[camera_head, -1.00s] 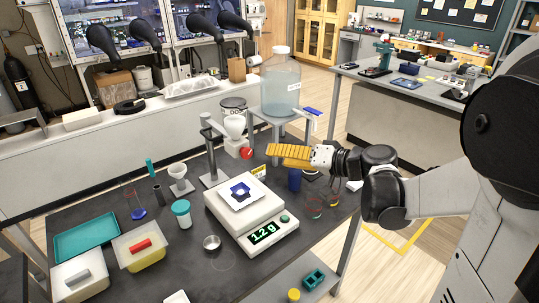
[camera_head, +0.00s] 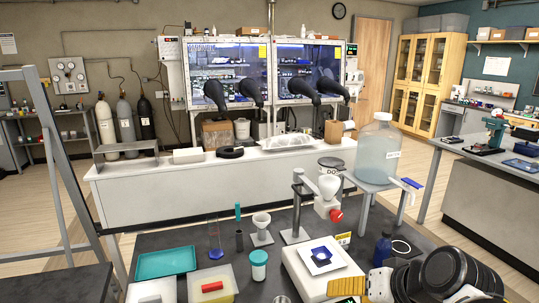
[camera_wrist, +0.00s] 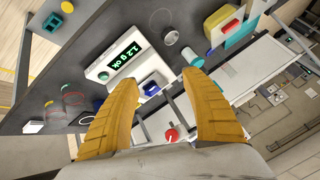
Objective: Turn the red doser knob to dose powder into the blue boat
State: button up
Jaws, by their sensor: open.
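The red doser knob (camera_head: 336,216) is on the front of the white doser (camera_head: 328,187), above the back of the scale. In the wrist view the knob (camera_wrist: 171,135) appears between my fingers, well beyond them, with a gap to each. The blue boat (camera_head: 321,254) sits on the white scale (camera_head: 300,276) below the doser. It also shows in the wrist view (camera_wrist: 150,88), where the scale's display reads 1.2 g. My gripper (camera_head: 342,288), with orange-yellow fingers, is over the front right of the scale. In the wrist view my gripper (camera_wrist: 160,82) is open and empty.
A large clear bottle (camera_head: 379,155) stands right of the doser. A dark blue bottle (camera_head: 383,250) is right of the scale.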

jog(key=s+d+f+n+h+b, duration=0.1)
jog(key=s+d+f+h, duration=0.1)
jog(key=s, duration=0.6)
jog(key=shift+f+h, duration=0.5)
jog(key=shift+h, duration=0.4)
